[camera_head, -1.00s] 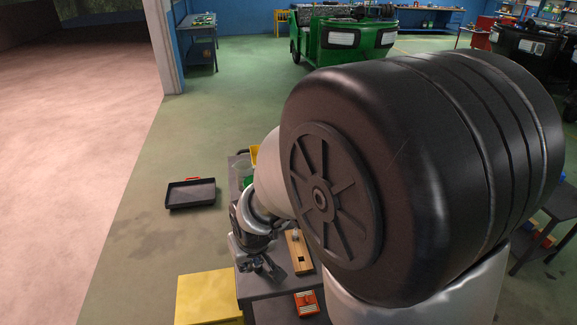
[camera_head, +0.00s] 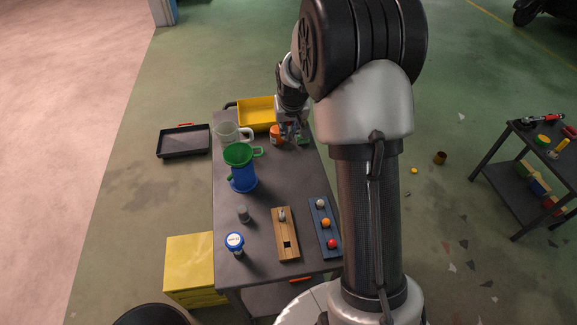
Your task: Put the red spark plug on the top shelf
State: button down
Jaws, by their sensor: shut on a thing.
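My gripper (camera_head: 290,130) is at the far end of the dark cart, beside an orange jar (camera_head: 276,134) and a small green thing (camera_head: 302,141). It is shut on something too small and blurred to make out. I cannot pick out a red spark plug for certain. A red round-topped piece (camera_head: 332,244) sits in a blue rack (camera_head: 318,209) with an orange and a silver one. A wooden block (camera_head: 287,231) holds a small grey upright piece (camera_head: 282,214) and has a dark square hole. The cart's top shelf (camera_head: 271,180) is dark grey.
A blue jug with a green funnel (camera_head: 241,160), a clear jug (camera_head: 229,134) and a yellow bin (camera_head: 257,113) stand on the cart. A black tray (camera_head: 184,142) lies left; a second cart (camera_head: 535,150) stands right.

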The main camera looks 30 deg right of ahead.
notch_tip(320, 180, down, 16)
jog(key=b, duration=0.4)
jog(key=shift+w+r, duration=0.1)
jog(key=shift+r, duration=0.05)
jog(key=shift+f+b, duration=0.2)
jog(key=shift+b, duration=0.15)
jog(key=c, duration=1.5)
grip_release()
